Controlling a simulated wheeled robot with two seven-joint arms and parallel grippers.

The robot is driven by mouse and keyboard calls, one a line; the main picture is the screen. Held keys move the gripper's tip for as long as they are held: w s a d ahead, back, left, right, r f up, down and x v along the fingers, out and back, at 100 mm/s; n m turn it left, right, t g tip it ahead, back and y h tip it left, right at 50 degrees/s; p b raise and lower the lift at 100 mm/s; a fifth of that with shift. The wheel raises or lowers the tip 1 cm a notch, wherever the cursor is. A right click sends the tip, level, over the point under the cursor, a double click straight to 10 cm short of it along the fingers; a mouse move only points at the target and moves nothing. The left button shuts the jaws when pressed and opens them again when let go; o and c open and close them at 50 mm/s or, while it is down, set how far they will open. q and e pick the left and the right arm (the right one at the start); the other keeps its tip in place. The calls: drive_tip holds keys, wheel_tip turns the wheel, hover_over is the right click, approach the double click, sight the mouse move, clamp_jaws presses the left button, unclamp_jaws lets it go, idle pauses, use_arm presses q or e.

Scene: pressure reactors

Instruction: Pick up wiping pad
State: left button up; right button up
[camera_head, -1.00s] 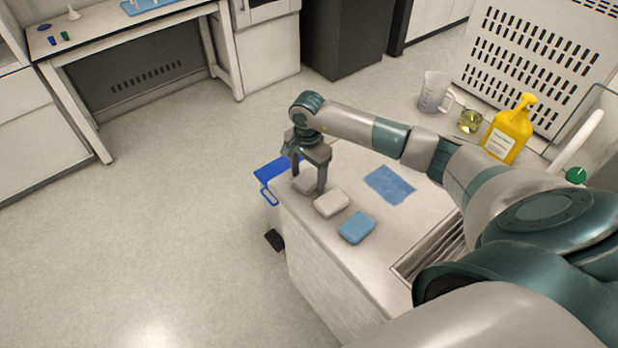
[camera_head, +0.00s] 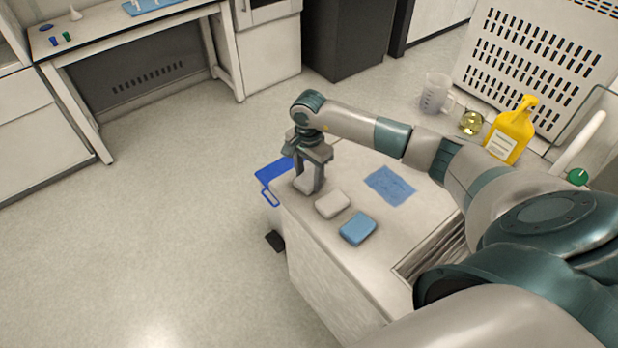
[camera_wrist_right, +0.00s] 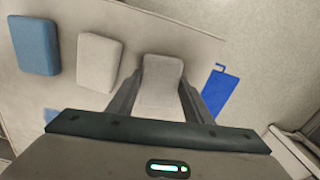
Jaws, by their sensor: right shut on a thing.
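A light grey pad (camera_head: 306,182) lies at the far left corner of the counter, between the fingers of my right gripper (camera_head: 310,184). In the right wrist view the grey pad (camera_wrist_right: 161,82) sits between the two fingers (camera_wrist_right: 162,98), which are shut on it. I cannot tell any gap between the pad and the counter. A second pale pad (camera_head: 332,204) and a blue pad (camera_head: 357,228) lie in a row beside it; the wrist view also shows the pale pad (camera_wrist_right: 99,62) and the blue pad (camera_wrist_right: 35,46). My left gripper is not in view.
A blue cloth (camera_head: 389,186) lies flat on the counter (camera_head: 300,212). A beaker (camera_head: 436,94), a small glass with yellow liquid (camera_head: 471,122) and a yellow bottle (camera_head: 511,133) stand at the back right. A drain grate is under my arm.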

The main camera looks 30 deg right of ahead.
sight(310, 178)
drive_tip(key=shift+r+b, duration=0.5)
drive_tip(key=shift+r, duration=0.15)
wheel_tip(310, 178, up, 2)
drive_tip(key=shift+s+d+r+b, duration=0.15)
drive_tip(key=shift+r+b, duration=0.05)
drive_tip(key=shift+b, duration=0.6)
drive_tip(key=s+d+r+b, duration=0.4)
drive_tip(key=s+r, duration=0.3)
drive_tip(key=s, duration=0.3)
drive_tip(key=shift+s+d, duration=0.15)
drive_tip(key=shift+d, duration=0.15)
